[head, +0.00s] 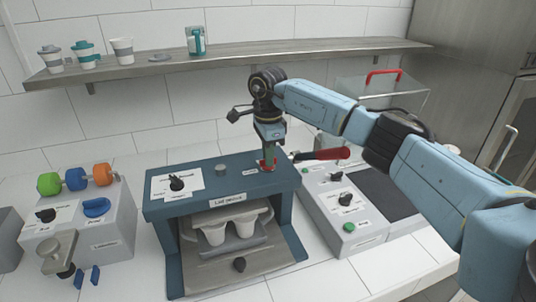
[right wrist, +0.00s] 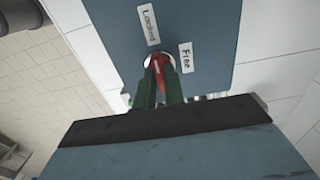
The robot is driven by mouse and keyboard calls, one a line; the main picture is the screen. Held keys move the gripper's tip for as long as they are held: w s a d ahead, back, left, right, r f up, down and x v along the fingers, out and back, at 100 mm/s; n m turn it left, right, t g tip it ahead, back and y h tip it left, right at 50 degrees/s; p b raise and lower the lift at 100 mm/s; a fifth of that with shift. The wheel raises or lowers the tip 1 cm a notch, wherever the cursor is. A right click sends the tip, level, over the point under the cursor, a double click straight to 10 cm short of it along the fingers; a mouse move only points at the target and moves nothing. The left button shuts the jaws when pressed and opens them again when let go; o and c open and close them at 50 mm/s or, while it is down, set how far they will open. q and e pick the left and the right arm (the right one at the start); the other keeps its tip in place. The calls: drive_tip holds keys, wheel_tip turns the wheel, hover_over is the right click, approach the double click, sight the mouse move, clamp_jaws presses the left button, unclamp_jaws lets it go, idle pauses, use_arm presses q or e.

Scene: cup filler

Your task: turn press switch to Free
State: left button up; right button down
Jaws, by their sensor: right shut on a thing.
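The press switch (right wrist: 157,63) is a small red lever on a pale round base, on top of the blue press (head: 215,190). In the right wrist view a "Locked" label (right wrist: 149,24) lies beyond it and a "Free" label (right wrist: 186,57) lies to its right. My right gripper (head: 267,162) points down over the press's right end, its dark green fingers shut on the red switch. The fingers hide part of the lever, so I cannot tell exactly which label it points at. My left gripper is not in view.
A black knob (head: 177,184) sits on the press's left. Pale cups (head: 233,226) stand inside it. A grey unit with coloured knobs (head: 95,232) stands left, and a white panel with a green button (head: 348,227) right. A shelf (head: 230,66) runs behind.

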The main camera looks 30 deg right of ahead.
drive_tip(key=shift+m, duration=0.3)
drive_tip(key=m+p, duration=0.1)
drive_tip(key=m, duration=0.2)
drive_tip(key=shift+r+m, duration=0.1)
drive_tip(key=shift+m, duration=0.3)
drive_tip(key=m+p, duration=0.1)
drive_tip(key=m, duration=0.3)
drive_tip(key=m+p, duration=0.1)
drive_tip(key=m, duration=0.4)
drive_tip(key=m+p, duration=0.1)
drive_tip(key=m, duration=0.3)
drive_tip(key=shift+m, duration=0.4)
drive_tip(key=c, duration=1.5)
unclamp_jaws()
